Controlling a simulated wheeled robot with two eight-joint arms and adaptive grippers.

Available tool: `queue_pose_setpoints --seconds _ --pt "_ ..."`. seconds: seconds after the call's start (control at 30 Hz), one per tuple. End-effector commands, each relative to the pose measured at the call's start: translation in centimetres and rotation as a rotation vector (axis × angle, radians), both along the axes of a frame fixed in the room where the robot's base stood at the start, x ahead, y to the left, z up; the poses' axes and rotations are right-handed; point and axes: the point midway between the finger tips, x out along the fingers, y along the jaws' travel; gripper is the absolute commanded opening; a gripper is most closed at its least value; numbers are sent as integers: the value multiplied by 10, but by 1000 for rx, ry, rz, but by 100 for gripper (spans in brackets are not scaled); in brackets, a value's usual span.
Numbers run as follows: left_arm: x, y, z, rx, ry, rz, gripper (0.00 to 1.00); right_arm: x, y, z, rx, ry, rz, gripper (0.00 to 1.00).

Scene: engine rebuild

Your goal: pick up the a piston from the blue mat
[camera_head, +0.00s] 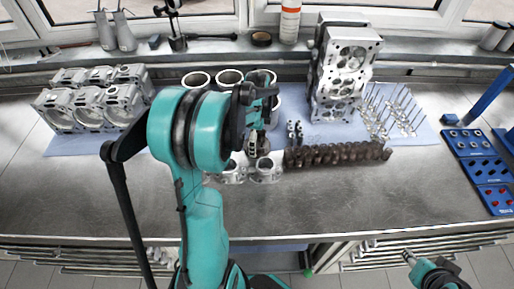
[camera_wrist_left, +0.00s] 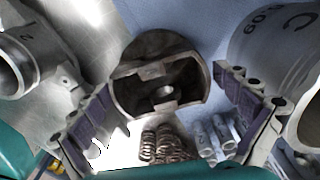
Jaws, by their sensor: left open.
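A dark grey piston (camera_wrist_left: 160,85) stands on the blue mat (camera_wrist_left: 200,25), its hollow side with the pin bosses showing in the left wrist view. My left gripper (camera_wrist_left: 164,80) is open, with one padded finger on each side of the piston and gaps between. In the head view the left gripper (camera_head: 257,118) hangs over the mat's middle, and the piston (camera_head: 258,145) is partly hidden beneath it.
Grey cylinder liners (camera_head: 228,79) stand behind the piston. Light metal parts (camera_head: 232,174) lie in front. An engine block (camera_head: 344,75) and valves (camera_head: 392,112) stand farther right. The bench front is clear.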

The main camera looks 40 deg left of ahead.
Motion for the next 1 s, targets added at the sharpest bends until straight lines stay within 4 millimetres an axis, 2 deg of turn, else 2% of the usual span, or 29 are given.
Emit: queue_pose_setpoints --seconds 0.07,0.27,0.37,0.5,0.53,0.87,1.0 --pt "0 0 -9 0 0 0 100 0 0 -4 0 0 0 40" --pt "0 0 -9 0 0 1 100 0 0 -3 0 0 0 40" --pt "0 0 -9 0 0 1 76 0 0 -3 0 0 0 40" --pt "0 0 -9 0 0 1 39 0 0 -3 0 0 0 40" --pt "0 0 -9 0 1 1 37 0 0 -3 0 0 0 40" --pt "-1 -1 -9 -1 2 1 37 0 0 -3 0 0 0 40" --pt "-1 0 -2 -1 2 1 37 0 0 0 0 0 0 40"
